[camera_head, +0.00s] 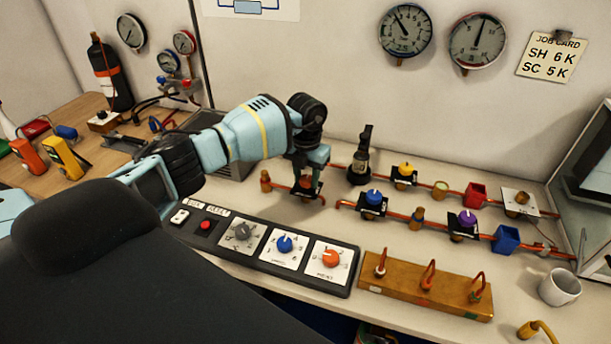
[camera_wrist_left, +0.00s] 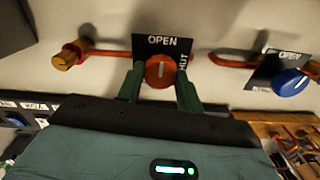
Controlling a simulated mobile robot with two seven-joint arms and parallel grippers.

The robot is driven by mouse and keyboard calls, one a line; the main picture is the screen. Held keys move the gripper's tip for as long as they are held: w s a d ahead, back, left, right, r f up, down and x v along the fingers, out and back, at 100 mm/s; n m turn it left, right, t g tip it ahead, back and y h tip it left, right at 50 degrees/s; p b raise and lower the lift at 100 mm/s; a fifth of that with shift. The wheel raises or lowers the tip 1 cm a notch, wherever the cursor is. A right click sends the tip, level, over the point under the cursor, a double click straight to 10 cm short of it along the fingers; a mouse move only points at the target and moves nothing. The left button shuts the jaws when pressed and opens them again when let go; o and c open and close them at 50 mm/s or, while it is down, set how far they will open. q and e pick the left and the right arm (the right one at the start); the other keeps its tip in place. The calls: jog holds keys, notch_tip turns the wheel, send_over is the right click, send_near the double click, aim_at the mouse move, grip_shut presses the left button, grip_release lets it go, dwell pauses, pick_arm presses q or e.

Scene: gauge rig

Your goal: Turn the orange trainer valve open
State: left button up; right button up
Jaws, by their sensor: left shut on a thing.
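The orange trainer valve (camera_wrist_left: 160,71) is a round knob on a black plate in the wrist view, with OPEN printed above it and SHUT at its right. A pale line on the knob stands close to upright, towards OPEN. My left gripper (camera_wrist_left: 160,84) has its two green fingers on either side of the knob, shut on it. In the head view the left gripper (camera_head: 307,180) points down over this valve at the left end of the copper pipe, and mostly hides the knob. My right gripper is out of view.
A blue valve (camera_head: 373,197), a yellow valve (camera_head: 405,169) and a purple valve (camera_head: 466,219) sit on nearby pipes. A black fitting (camera_head: 360,160) stands behind. The control panel (camera_head: 258,262) and wooden block (camera_head: 425,286) lie in front. A white mug (camera_head: 560,288) is at right.

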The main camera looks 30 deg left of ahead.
aim_at(306, 179)
pick_arm(q)
jog(key=o, duration=1)
jog(key=shift+r, duration=3.95)
jog(key=shift+f, duration=0.1)
